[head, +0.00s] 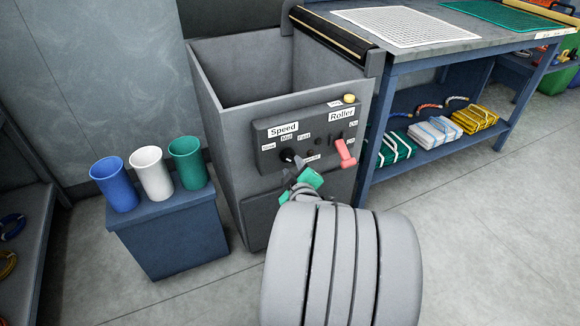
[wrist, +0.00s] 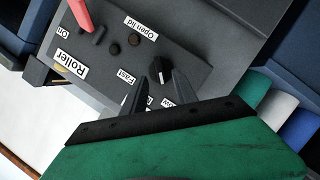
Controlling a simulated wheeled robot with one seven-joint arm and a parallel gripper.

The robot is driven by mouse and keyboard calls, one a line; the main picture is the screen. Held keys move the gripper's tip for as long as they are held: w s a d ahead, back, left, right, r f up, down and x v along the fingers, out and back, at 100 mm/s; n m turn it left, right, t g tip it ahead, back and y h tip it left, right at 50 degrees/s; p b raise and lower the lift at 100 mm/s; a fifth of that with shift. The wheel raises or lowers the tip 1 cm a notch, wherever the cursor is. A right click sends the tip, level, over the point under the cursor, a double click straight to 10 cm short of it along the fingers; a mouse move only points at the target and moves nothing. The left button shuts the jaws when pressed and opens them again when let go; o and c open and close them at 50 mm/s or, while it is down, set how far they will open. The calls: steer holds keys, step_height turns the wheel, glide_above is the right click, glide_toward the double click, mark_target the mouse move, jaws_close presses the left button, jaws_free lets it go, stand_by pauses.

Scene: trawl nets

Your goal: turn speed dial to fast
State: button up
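The speed dial (head: 287,155) is a black knob on the grey control panel (head: 262,131), below the "Speed" sign and its Slow, Med and Fast labels. It also shows in the wrist view (wrist: 160,67), where the picture is turned round. A small pale mark is on the knob, but I cannot tell surely which label it points to. My gripper (head: 294,166) is at the panel, just in front of the dial. In the wrist view my gripper (wrist: 159,78) has its two dark fingers apart, with the dial between or just beyond their tips. Contact cannot be told.
A red lever (head: 345,153) under the "Roller" sign and a yellow button (head: 349,98) are right of the dial. A blue stand (head: 168,235) with blue, white and green cups is at left. A blue workbench (head: 455,40) adjoins at right.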

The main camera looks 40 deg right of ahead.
mark_target(291, 161)
steer(key=x, duration=0.3)
steer(key=shift+w+d+f+b, duration=0.1)
steer(key=shift+w+d+b, duration=0.05)
steer(key=shift+w+b, duration=0.15)
steer(key=shift+c, duration=0.2)
jaws_close()
